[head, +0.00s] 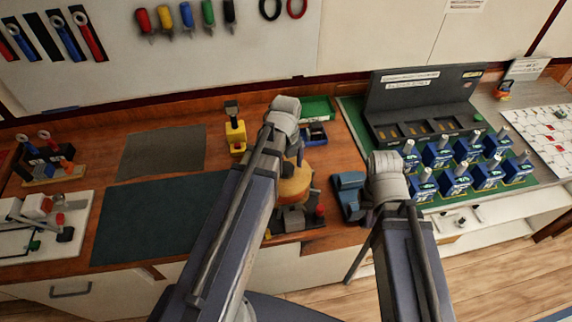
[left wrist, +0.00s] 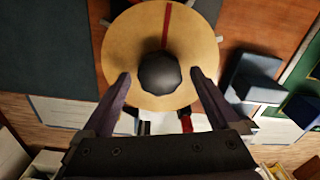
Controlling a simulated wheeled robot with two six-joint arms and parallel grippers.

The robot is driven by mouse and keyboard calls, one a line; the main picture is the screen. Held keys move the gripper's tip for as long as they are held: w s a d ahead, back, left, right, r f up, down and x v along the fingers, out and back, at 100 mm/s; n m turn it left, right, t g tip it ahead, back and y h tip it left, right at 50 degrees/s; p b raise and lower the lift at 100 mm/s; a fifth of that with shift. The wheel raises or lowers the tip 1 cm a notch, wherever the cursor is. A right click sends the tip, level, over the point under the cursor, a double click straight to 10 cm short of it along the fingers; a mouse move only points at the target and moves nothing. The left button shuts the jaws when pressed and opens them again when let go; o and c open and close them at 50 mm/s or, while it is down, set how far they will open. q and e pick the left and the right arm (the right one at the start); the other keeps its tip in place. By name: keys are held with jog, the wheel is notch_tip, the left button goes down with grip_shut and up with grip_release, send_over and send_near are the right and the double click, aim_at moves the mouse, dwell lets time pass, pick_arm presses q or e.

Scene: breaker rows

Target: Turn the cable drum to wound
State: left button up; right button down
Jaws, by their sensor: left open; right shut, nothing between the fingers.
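The cable drum shows in the left wrist view as a round tan wooden disc (left wrist: 125,50) with a red stripe (left wrist: 166,22) running from its middle to the top rim. A dark faceted knob (left wrist: 160,73) sits at its centre. My left gripper (left wrist: 160,75) is open, with one finger on each side of the knob and gaps between. In the head view the drum (head: 297,186) is partly hidden behind my left arm. My right arm ends right of the drum; its gripper fingers are hidden. No wound marking is readable.
A blue block-like object (head: 349,193) stands just right of the drum. Further right are blue breakers (head: 455,185) on a green mat and a dark grey panel box (head: 420,100). A yellow object (head: 236,137) stands behind left. A dark mat (head: 160,218) at left is clear.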

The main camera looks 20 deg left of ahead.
pick_arm(q)
notch_tip(320, 180, up, 8)
jog(key=p, duration=0.7)
jog(key=shift+f, duration=0.15)
jog(key=shift+f, duration=0.1)
